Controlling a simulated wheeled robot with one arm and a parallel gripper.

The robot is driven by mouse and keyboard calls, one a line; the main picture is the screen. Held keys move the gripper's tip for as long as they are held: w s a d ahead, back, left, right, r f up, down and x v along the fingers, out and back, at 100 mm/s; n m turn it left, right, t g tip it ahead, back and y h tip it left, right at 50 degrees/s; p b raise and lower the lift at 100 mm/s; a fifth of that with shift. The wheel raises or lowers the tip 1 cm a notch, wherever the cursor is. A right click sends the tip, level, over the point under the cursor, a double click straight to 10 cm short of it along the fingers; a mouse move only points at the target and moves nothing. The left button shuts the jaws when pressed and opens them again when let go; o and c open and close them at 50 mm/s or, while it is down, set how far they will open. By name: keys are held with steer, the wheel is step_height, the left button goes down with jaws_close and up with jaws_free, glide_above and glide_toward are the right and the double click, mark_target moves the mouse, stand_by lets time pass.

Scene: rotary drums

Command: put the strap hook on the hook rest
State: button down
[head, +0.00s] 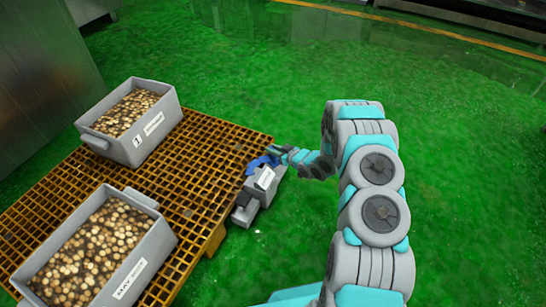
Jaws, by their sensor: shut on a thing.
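My gripper (281,150) is at the end of my teal and grey arm, at the right edge of the orange grating. It is shut on a small blue piece (262,161), which looks like the strap hook. The piece is small here and its exact shape is hard to tell. Just below it is a grey block with a white label (263,180), which may be the hook rest. The blue piece overlaps the top of this block in the picture. I cannot tell whether they touch.
The orange grating (200,160) carries two grey bins of small round brown pieces, one at the back (165,130) and one in front (160,245). A dark and grey fitting (243,212) sits below the labelled block. The green floor (455,130) on the right is clear.

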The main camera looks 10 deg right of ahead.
steer(key=shift+f, duration=2)
steer(key=shift+f, duration=0.15)
steer(key=c, duration=0.8)
jaws_free()
steer(key=shift+o, duration=0.2)
